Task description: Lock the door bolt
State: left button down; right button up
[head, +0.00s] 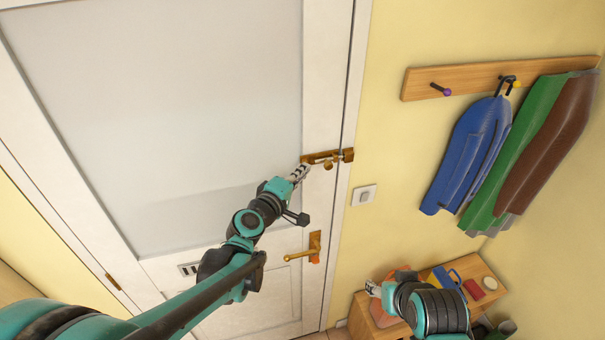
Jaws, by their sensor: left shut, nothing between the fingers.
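The brass door bolt (322,156) is mounted across the right edge of the white door (190,130), above the brass handle (303,252). Its right end reaches the catch (347,155) at the door frame. I cannot tell how far the bar sits inside the catch. My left gripper (301,168) is at the left end of the bolt, fingers shut and empty, close to or touching it. My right gripper (371,288) is low on the right, in front of the wooden bench; its fingers are too small to tell open from shut.
A light switch (363,195) is on the yellow wall right of the frame. Coats hang from a wooden rack (420,84) at the upper right. A wooden bench (474,268) with several small items stands at the lower right, near my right arm.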

pick_arm(q)
jog(key=v, duration=0.9)
jog(key=shift+s, duration=0.3)
pick_arm(e)
jog(key=shift+w+d+f, duration=0.15)
jog(key=shift+d+f, duration=0.05)
jog(key=shift+d, duration=0.1)
pick_arm(q)
jog(key=shift+a, duration=0.1)
pick_arm(e)
jog(key=shift+a, duration=0.15)
